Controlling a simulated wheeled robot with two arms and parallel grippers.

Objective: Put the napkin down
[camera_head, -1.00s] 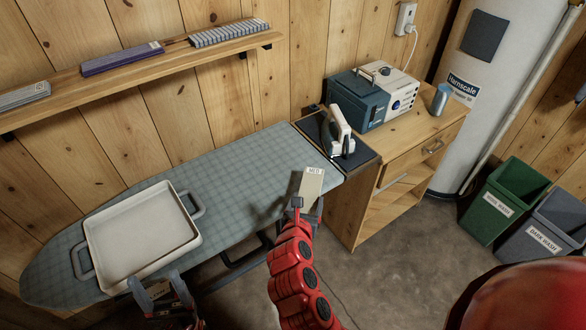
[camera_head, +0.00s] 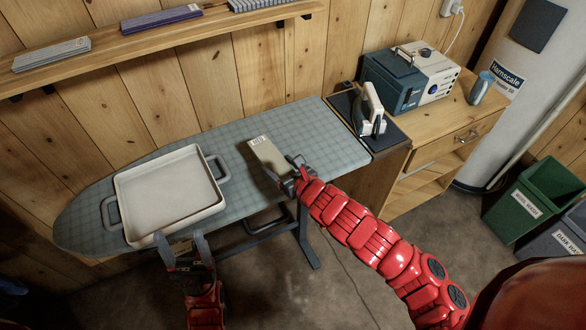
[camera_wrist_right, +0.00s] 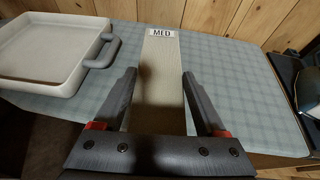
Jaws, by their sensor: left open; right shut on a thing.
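The napkin is a flat, cream, folded strip (camera_head: 266,157) with a white "MED" label, clear in the right wrist view (camera_wrist_right: 160,75). My right gripper (camera_head: 287,171) is shut on its near end. The napkin sticks out over the blue checked ironing board (camera_head: 305,125), right of the tray; I cannot tell whether it touches the board. The right gripper's fingers also show in the right wrist view (camera_wrist_right: 160,95), on either side of the strip. My left gripper (camera_head: 181,242) is open and empty at the tray's near edge.
A cream tray (camera_head: 208,212) with grey handles lies on the board's left part. An iron (camera_head: 372,105) stands on a dark pad at the right end. Wall shelf (camera_head: 180,43) with folded cloths above; wooden cabinet (camera_head: 440,145) and bins (camera_head: 530,195) at right.

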